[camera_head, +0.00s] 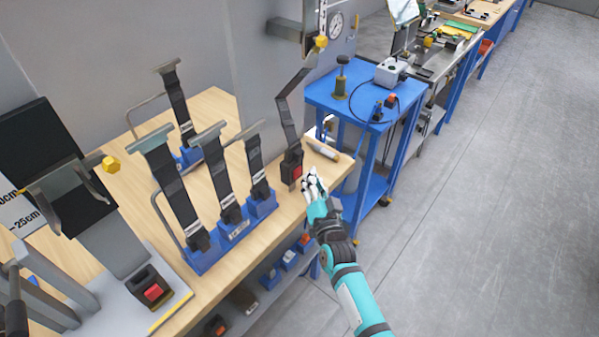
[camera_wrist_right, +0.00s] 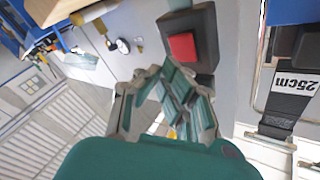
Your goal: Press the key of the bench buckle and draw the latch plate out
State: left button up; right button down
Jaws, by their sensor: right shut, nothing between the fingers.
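The bench buckle (camera_head: 291,167) is a black housing with a red key at the right end of the wooden bench. A dark strap (camera_head: 287,118) runs up from it towards a wall bracket. The latch plate at the strap's lower end cannot be made out. In the right wrist view, the buckle (camera_wrist_right: 204,35) and its red key (camera_wrist_right: 182,47) are just beyond my fingertips. My right gripper (camera_head: 313,184) is shut and empty, just right of the buckle; its fingers (camera_wrist_right: 172,92) show close to the key, contact unclear. My left gripper is not in view.
Several straps with metal-topped ends stand in blue holders (camera_head: 236,232) left of the buckle. Another buckle with a red key (camera_head: 153,292) sits at the front left. A blue table (camera_head: 372,112) stands behind right. The floor (camera_head: 480,200) to the right is clear.

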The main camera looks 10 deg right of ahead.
jog(key=s+d+p, duration=0.1)
jog(key=s, duration=0.1)
jog(key=s+d+p, duration=0.1)
jog(key=s+d, duration=0.1)
dwell(0.6)
dwell(0.7)
